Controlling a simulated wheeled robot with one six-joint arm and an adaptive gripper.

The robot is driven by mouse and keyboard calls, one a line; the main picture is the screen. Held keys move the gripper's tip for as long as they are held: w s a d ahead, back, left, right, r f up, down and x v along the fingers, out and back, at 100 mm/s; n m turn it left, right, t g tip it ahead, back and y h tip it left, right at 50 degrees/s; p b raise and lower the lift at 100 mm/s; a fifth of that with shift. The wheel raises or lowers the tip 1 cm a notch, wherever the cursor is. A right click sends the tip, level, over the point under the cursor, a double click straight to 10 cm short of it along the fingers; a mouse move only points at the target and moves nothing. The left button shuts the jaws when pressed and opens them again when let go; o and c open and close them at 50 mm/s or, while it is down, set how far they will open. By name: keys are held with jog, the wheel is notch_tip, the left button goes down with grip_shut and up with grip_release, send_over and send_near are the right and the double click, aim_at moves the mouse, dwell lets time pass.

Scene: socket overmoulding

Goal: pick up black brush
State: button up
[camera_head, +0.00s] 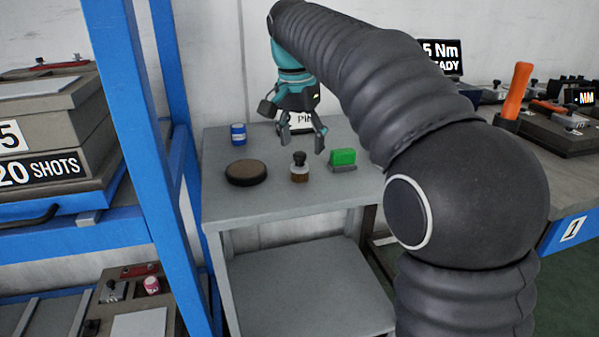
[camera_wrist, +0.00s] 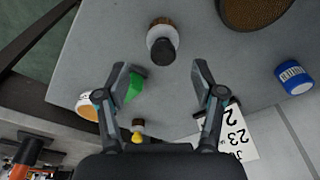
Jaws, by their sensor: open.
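The black brush (camera_head: 299,168) stands upright near the middle of the small grey table (camera_head: 226,205), with a black knob on top and brown bristles below. In the wrist view the brush (camera_wrist: 162,44) shows from above, beyond the fingertips and roughly centred between them. My gripper (camera_head: 303,141) is open and empty, above and a little behind the brush in the head view. The wrist view shows both fingers of my gripper (camera_wrist: 160,77) spread wide, apart from the brush.
A green block on a grey base (camera_head: 343,158) stands right of the brush. A round black pad with a brown top (camera_head: 246,172) lies left, a blue can (camera_head: 238,134) behind it. A white card (camera_wrist: 238,137) stands at the back. A blue rack post (camera_head: 170,60) borders the left.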

aim_at(300, 154)
jog(key=shift+w+a+f+b, duration=0.1)
jog(key=shift+f+b, duration=0.2)
jog(key=shift+f, duration=1.25)
jog(key=shift+w+f+b, duration=0.1)
jog(key=shift+f+b, duration=0.15)
jog(key=shift+f, duration=1.3)
jog(key=c, duration=1.2)
